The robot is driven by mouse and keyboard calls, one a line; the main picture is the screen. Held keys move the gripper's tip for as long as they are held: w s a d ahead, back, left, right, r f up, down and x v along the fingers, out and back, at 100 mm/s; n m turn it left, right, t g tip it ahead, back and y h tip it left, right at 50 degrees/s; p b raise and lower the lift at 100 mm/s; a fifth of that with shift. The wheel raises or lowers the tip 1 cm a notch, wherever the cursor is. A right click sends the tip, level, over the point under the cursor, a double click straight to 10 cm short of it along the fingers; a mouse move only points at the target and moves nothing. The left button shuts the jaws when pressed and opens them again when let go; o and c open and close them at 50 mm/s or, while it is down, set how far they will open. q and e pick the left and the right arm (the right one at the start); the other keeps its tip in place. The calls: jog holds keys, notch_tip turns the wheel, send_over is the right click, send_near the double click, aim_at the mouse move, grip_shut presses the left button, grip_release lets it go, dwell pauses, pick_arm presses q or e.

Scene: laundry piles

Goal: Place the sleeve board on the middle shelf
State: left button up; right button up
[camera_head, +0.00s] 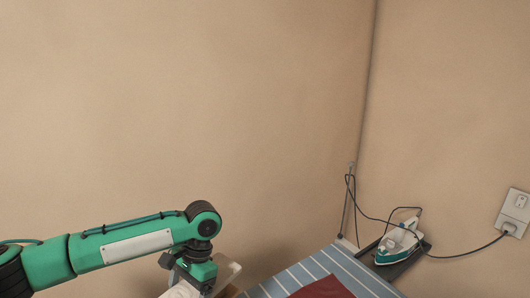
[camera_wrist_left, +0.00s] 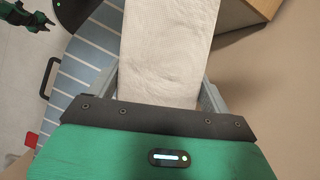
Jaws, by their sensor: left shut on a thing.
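My left gripper (camera_head: 195,277) is at the bottom of the head view, left of the striped ironing board. In the left wrist view it is shut on the sleeve board (camera_wrist_left: 168,45), a long, off-white, cloth-covered piece that runs away from the jaws. In the head view only a pale bit of the sleeve board (camera_head: 180,291) shows under the gripper. No middle shelf can be made out.
The blue-striped ironing board (camera_head: 350,267) carries a dark red cloth (camera_head: 323,288). A tan box-like thing (camera_wrist_left: 238,16) lies beside the sleeve board. Bare walls stand behind.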

pick_arm(q)
jog(key=s+a+f+n, duration=0.1)
jog(key=s+n, duration=0.1)
jog(key=s+f+n+h, duration=0.1)
jog(key=s+n, duration=0.1)
jog(key=s+a+f+n+g+h, duration=0.1)
jog(key=s+n, duration=0.1)
jog(key=s, duration=0.1)
jog(key=shift+a+f, duration=0.3)
jog(key=shift+s+a+f+n+h, duration=0.1)
jog(key=shift+s+f+n+h, duration=0.1)
jog(key=shift+s+n, duration=0.15)
jog(key=shift+s+f+n+h, duration=0.1)
jog(key=shift+s+n+h, duration=0.1)
jog(key=shift+s+n, duration=0.15)
jog(key=shift+w+r, duration=0.1)
